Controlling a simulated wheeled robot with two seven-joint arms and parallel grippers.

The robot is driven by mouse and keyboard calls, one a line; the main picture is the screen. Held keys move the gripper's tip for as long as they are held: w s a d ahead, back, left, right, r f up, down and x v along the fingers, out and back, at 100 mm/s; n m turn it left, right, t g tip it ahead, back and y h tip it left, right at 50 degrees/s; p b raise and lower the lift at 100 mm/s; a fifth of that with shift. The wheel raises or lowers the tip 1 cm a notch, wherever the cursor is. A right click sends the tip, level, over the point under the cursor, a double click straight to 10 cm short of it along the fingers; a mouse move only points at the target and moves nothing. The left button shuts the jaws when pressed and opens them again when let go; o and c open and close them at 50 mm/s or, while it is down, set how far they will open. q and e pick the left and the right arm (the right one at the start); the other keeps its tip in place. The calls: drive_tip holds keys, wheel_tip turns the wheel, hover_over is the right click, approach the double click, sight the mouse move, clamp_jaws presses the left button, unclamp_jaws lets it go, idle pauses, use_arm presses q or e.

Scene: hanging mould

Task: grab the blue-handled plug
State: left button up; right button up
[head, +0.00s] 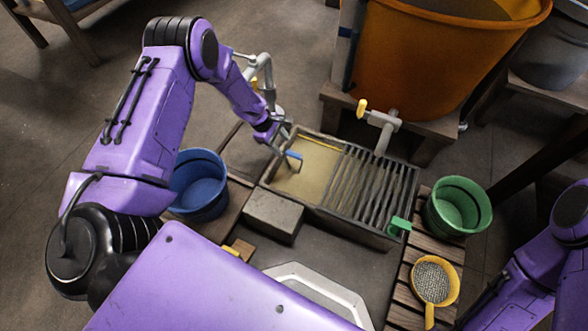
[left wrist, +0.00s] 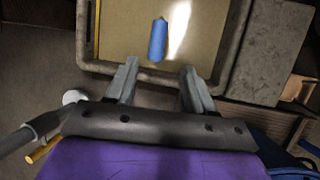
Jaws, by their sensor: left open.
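The blue-handled plug (head: 294,155) shows as a small blue handle over the tan left section of the grey mould tray (head: 333,214). In the left wrist view the blue handle (left wrist: 157,40) lies beyond my fingertips, roughly in line with the gap between them. My left gripper (head: 279,143) is at the tray's left end, close to the handle. In the left wrist view its two fingers (left wrist: 159,68) are apart with nothing between them. The plug's lower part cannot be made out. My right arm shows at the lower right, but its gripper is out of view.
The tray's right section has slanted bars, with a green handle (head: 399,225) at its right end. A blue bucket (head: 200,187) and a grey block (head: 273,215) stand nearby. A green bucket (head: 457,206), yellow sieve (head: 431,281), tap (head: 380,121) and orange tub (head: 430,60) surround the right side.

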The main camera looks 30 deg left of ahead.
sight(293, 154)
use_arm(q)
drive_tip(key=b+x, duration=0.1)
drive_tip(key=x, duration=0.2)
drive_tip(key=b+x, duration=0.2)
drive_tip(key=x, duration=0.2)
drive_tip(key=b+x, duration=0.2)
drive_tip(key=x, duration=0.1)
drive_tip(key=shift+w+d, duration=0.3)
drive_tip(key=shift+d, duration=0.1)
use_arm(e)
drive_tip(key=shift+n+g+y, duration=0.4)
drive_tip(key=shift+n+g, duration=0.1)
drive_tip(key=f, duration=0.2)
drive_tip(key=s+f, duration=0.1)
drive_tip(key=f, duration=0.2)
drive_tip(key=shift+s+a+f, duration=0.15)
drive_tip(key=shift+a+f, duration=0.15)
drive_tip(key=shift+f, duration=0.05)
use_arm(q)
clamp_jaws()
